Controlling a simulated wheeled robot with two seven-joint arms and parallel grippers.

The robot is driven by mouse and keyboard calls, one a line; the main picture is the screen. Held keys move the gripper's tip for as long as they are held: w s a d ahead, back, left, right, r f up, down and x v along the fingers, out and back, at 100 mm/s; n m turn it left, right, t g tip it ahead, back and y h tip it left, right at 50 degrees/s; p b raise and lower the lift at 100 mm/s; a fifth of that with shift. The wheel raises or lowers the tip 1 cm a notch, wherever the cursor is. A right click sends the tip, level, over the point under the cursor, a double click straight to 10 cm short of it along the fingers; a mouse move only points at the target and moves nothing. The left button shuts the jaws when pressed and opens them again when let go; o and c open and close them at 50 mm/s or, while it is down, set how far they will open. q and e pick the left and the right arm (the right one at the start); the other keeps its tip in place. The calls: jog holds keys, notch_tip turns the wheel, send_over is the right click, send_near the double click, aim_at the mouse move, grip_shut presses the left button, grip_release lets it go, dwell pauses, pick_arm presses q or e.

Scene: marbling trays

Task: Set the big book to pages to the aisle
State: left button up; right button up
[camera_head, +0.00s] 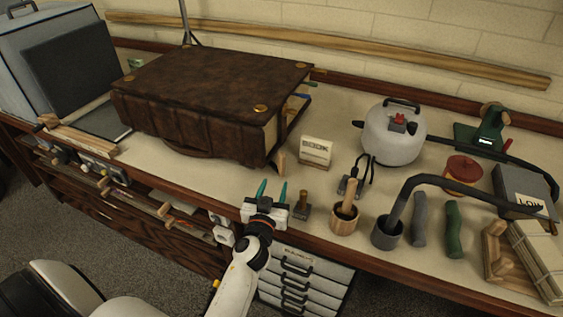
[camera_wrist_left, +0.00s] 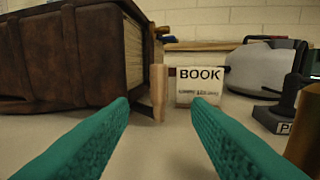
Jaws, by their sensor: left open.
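The big book (camera_head: 205,88) is a thick brown leather volume with brass corner studs, lying flat on the bench. Its ribbed spine faces the front edge of the bench, and pale page edges show at its right end. In the left wrist view the book (camera_wrist_left: 65,55) fills the upper left. My left gripper (camera_head: 271,192) has teal fingers and is open and empty. It is at the bench's front edge, right of and in front of the book, apart from it. Its fingers (camera_wrist_left: 158,130) point toward a small BOOK sign (camera_head: 315,151). My right gripper is not seen.
A wooden peg (camera_head: 279,165) stands at the book's right front corner. A stamp (camera_head: 303,206) and wooden mortar (camera_head: 344,218) stand right of my left gripper. A grey kettle (camera_head: 392,135), red tin (camera_head: 463,170) and bent black pipe (camera_head: 430,183) crowd the right. A dark panel (camera_head: 70,66) stands left.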

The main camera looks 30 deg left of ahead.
aim_at(281, 165)
pick_arm(q)
jog(key=x, duration=1)
jog(key=shift+w+a+f, duration=0.1)
jog(key=shift+w+a, duration=0.05)
jog(key=shift+w, duration=0.2)
jog(key=shift+c, duration=0.5)
grip_shut()
